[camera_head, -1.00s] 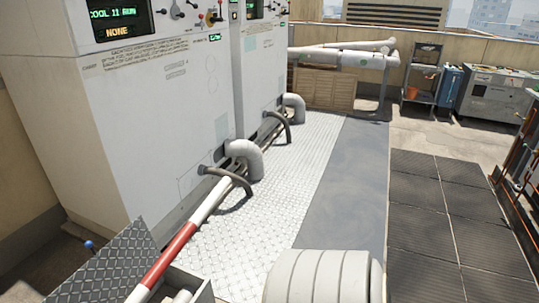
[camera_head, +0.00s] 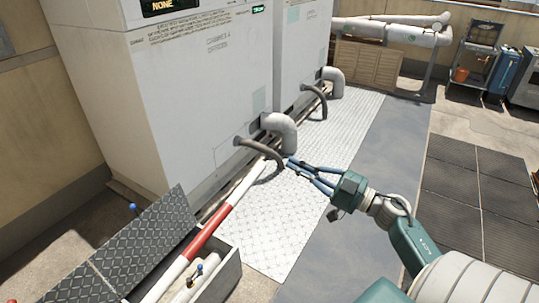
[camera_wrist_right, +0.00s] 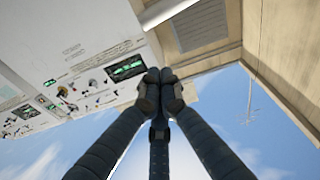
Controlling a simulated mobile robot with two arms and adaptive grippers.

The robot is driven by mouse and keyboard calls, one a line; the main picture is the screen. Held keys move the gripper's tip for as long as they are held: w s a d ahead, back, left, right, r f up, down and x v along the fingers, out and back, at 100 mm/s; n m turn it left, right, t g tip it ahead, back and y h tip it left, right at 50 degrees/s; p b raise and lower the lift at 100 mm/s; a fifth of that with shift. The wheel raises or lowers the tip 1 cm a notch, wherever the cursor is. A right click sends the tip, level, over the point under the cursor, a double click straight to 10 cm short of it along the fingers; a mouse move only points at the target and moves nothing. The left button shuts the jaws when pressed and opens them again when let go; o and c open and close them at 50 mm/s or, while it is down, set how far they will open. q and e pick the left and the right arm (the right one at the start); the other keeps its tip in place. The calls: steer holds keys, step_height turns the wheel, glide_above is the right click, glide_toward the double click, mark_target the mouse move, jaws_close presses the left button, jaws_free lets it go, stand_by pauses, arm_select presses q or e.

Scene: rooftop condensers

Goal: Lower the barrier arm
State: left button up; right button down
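The barrier arm is a red-and-white striped pole (camera_head: 206,230). In the head view it runs slantwise from an open box (camera_head: 222,284) at the lower left to beside the grey pipe elbow of the cabinet. How high its far end is above the floor I cannot tell. My right gripper (camera_head: 291,162) reaches in from the right, its fingertips close to the pole's far end in the picture; I cannot tell whether they touch it. In the right wrist view the gripper's dark fingers (camera_wrist_right: 160,78) meet at their tips, with nothing visible between them. My left gripper is out of view.
Tall white condenser cabinets (camera_head: 160,85) stand along the left, with curved pipes (camera_head: 281,130) at their foot. A tilted checker-plate lid (camera_head: 140,250) is by the box. A shelf rack (camera_head: 473,60) stands at the back right. The metal floor strip (camera_head: 335,135) is clear.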

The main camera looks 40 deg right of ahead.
step_height(320, 180, up, 3)
steer(key=p, duration=0.3)
glide_above(264, 167)
steer(key=shift+f+y, duration=0.1)
steer(key=shift+y, duration=0.2)
steer(key=f, duration=0.4)
steer(key=shift+s+d+f+b, duration=0.2)
steer(key=shift+s+d+b, duration=0.1)
steer(key=shift+d, duration=0.1)
